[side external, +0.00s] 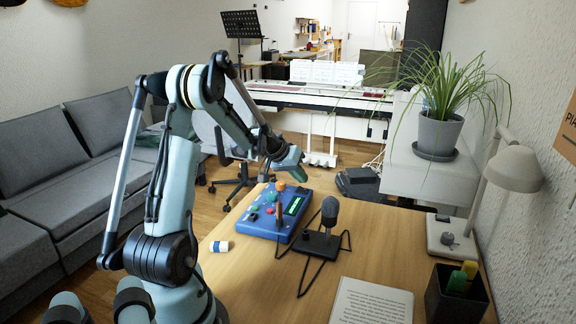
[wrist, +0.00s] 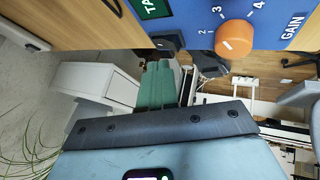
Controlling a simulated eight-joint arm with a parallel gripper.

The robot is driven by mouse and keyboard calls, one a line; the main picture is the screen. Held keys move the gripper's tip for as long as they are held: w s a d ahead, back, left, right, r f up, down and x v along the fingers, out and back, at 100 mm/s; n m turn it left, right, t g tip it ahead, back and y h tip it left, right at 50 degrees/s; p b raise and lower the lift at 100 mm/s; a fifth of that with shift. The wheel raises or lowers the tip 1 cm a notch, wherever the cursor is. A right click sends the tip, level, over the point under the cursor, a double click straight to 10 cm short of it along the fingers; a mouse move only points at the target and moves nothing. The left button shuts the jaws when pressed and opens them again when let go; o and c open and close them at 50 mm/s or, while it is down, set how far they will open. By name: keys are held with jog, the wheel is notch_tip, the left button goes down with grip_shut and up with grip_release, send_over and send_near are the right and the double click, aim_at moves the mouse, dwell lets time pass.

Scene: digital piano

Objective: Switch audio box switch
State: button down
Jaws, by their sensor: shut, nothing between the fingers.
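The blue audio box (side external: 262,222) lies on the wooden table, with an orange knob (side external: 281,186), several small coloured controls and a dark panel with green marks on its top. A brown upright piece (side external: 279,214) stands near its front; I cannot tell whether it is the switch. In the wrist view, part of the blue box (wrist: 190,14) fills the top edge, with the orange knob (wrist: 235,39) labelled GAIN beside numbers. My gripper (side external: 299,176) is shut and empty, above the far end of the box. Its teal fingers (wrist: 157,72) show close together in the wrist view, below the box's edge.
A black microphone on a stand (side external: 328,220) with a cable stands right of the box. A paper sheet (side external: 372,302), a pen cup (side external: 455,300) and a lamp (side external: 512,168) are farther right.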

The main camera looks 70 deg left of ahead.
aim_at(303, 190)
jog(key=shift+f, duration=0.2)
jog(key=shift+f, duration=0.25)
jog(key=shift+s+a+f, duration=0.1)
jog(key=shift+f, duration=0.25)
dwell(0.7)
jog(key=shift+r, duration=1)
jog(key=shift+w+d+r, duration=0.15)
jog(key=shift+r, duration=0.7)
jog(key=shift+w+d+r, duration=0.15)
jog(key=shift+w+r, duration=0.05)
jog(key=shift+r, duration=0.6)
jog(key=shift+w+d+r, duration=0.15)
jog(key=shift+r, duration=0.7)
jog(key=shift+d, duration=0.1)
